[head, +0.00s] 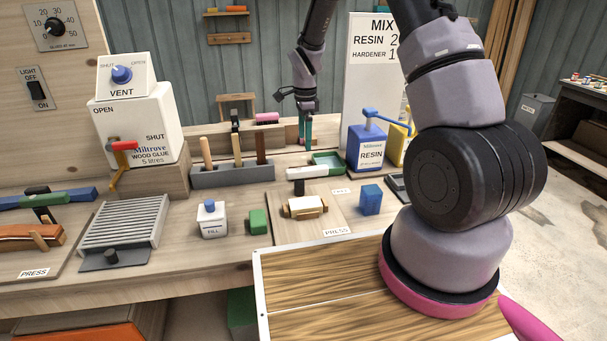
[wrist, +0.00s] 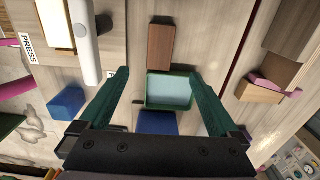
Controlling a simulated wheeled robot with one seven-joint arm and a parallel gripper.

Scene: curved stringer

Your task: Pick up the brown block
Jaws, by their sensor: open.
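The brown block (wrist: 161,47) lies on the pale wooden bench in the wrist view, just above the green-rimmed tray in the picture. I cannot make the block out clearly in the head view. My gripper (wrist: 159,71) is open, with its two green fingers apart and nothing held between them. The block appears a little beyond the fingertips, between their lines. In the head view my gripper (head: 305,146) points down over the back of the bench, near the green tray (head: 328,163).
The tray (wrist: 170,90) lies near the block, with a blue container (wrist: 157,123) below it. A white-handled tool (wrist: 85,40) and a blue block (wrist: 66,103) lie left; the blue block (head: 371,199) also shows in the head view. A grey tool rack (head: 232,175) stands left of my gripper.

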